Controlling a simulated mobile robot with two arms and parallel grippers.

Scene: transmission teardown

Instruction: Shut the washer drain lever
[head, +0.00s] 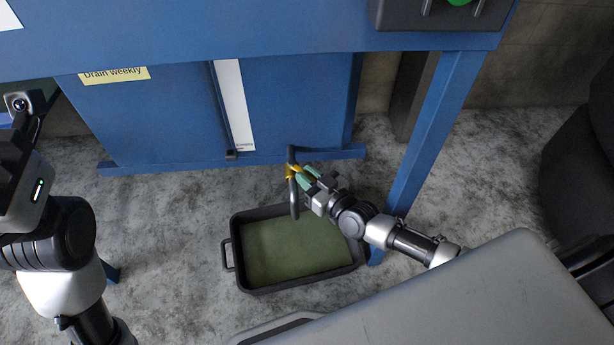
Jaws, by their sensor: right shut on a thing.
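The blue washer (170,115) stands at the back, with a yellow label reading "Drain weekly" (114,75). A dark drain pipe (293,203) hangs down at its front over a pan. A small yellow lever (290,172) sits on the pipe. My right gripper (307,174), with green fingertips, reaches in from the right and is shut on the yellow lever. The fingers hide part of the lever, so its exact angle is hard to tell. My left arm shows at the left edge; its gripper fingers are not in view.
A black drain pan (229,254) with greenish liquid lies on the grey concrete floor under the pipe. A blue leg (425,140) stands right of my right gripper. A grey surface fills the lower right. Floor left of the pan is clear.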

